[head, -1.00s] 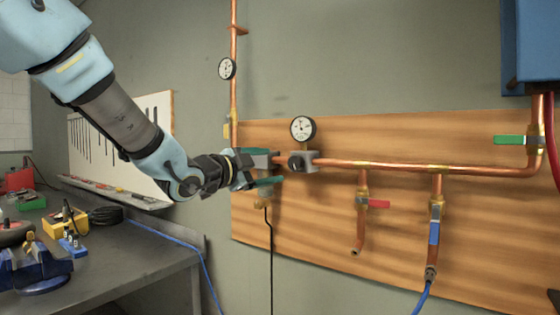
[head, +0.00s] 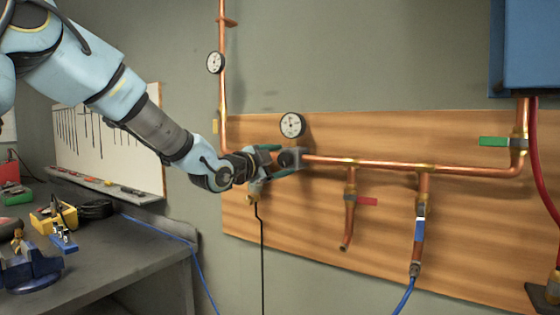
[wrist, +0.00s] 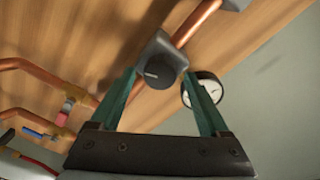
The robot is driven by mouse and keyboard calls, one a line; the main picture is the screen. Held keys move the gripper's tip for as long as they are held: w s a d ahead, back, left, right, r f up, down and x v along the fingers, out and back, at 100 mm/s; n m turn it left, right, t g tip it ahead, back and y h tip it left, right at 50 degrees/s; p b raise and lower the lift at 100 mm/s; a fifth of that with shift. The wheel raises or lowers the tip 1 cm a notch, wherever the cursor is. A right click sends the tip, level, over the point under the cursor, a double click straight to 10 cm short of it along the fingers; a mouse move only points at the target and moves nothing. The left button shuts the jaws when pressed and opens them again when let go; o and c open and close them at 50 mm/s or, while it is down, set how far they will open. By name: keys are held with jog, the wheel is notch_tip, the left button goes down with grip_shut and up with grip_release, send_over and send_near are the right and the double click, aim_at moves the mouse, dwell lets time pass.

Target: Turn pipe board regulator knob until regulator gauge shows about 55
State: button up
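The regulator is a grey block (head: 299,157) on the copper pipe of the wooden pipe board, with a dark round knob (wrist: 159,73) facing my wrist camera. The knob has a pale mark on its face. My gripper (wrist: 160,75) is open, with one green finger on each side of the knob and visible gaps to it. In the head view my gripper (head: 287,163) is at the regulator and partly covers the knob. The regulator gauge (head: 291,125) is a white dial above the block, also in the wrist view (wrist: 203,92). Its reading is too small to tell.
A second gauge (head: 215,62) is on the vertical pipe at left. Valves with red (head: 367,201), blue (head: 420,230) and green (head: 494,142) handles are along the pipe to the right. A workbench (head: 130,250) with tools stands at lower left.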

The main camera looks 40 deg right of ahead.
grip_shut()
dwell(0.4)
jog(key=shift+f+n+b, duration=0.1)
jog(key=shift+n+b, duration=0.95)
jog(key=shift+n, duration=0.35)
jog(key=shift+n+b, duration=0.7)
jog(key=shift+n, duration=1.2)
jog(key=shift+o, duration=0.3)
grip_release()
jog(key=shift+a, duration=0.1)
